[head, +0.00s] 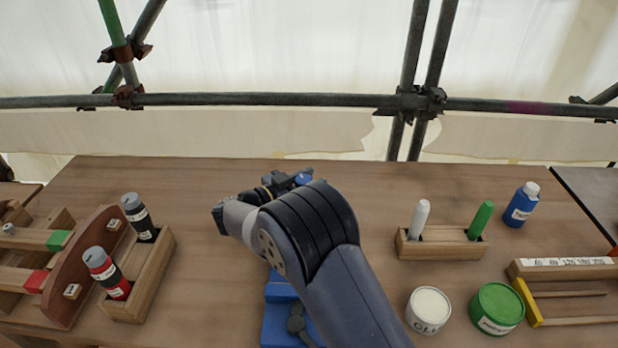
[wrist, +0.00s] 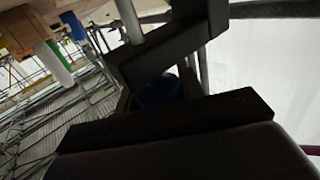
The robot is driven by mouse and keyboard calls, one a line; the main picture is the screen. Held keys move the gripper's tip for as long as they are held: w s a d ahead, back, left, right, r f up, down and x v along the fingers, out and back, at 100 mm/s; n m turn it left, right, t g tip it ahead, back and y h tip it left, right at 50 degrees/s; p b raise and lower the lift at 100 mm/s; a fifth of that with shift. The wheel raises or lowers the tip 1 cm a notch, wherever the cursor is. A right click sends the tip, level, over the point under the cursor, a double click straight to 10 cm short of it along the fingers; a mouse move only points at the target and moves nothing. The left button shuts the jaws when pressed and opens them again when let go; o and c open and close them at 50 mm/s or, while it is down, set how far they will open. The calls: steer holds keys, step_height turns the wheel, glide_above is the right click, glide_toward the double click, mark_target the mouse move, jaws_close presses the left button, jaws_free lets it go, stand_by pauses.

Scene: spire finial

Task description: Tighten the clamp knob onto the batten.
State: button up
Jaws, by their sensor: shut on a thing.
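My gripper (head: 288,183) is over the middle of the bench toward its far side, with my arm reaching up from below. It is shut on a blue rounded piece, which I take to be the clamp knob (head: 303,178). In the wrist view the same blue piece (wrist: 158,92) shows between the dark fingers, mostly covered by them. A grey rod (wrist: 130,22) runs beside the fingers there. The rest of the clamp and the batten are hidden or cannot be made out, so I cannot tell whether the knob touches the batten.
A blue fixture (head: 279,322) sits under my arm. A wooden holder with two bottles (head: 150,290) stands left. At right are a marker block (head: 440,248), a blue bottle (head: 521,205), a white tub (head: 428,310) and a green tub (head: 497,307). Scaffold tubes (head: 230,99) cross behind the bench.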

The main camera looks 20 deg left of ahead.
steer(key=shift+r, duration=0.2)
steer(key=o, duration=1)
steer(key=shift+f, duration=0.1)
steer(key=b+v, duration=0.1)
steer(key=v, duration=0.9)
steer(key=shift+s+a, duration=0.2)
steer(key=shift+s, duration=0.05)
steer(key=p+x, duration=0.1)
steer(key=x, duration=0.9)
steer(key=shift+w+d, duration=0.3)
steer(key=shift+y, duration=0.3)
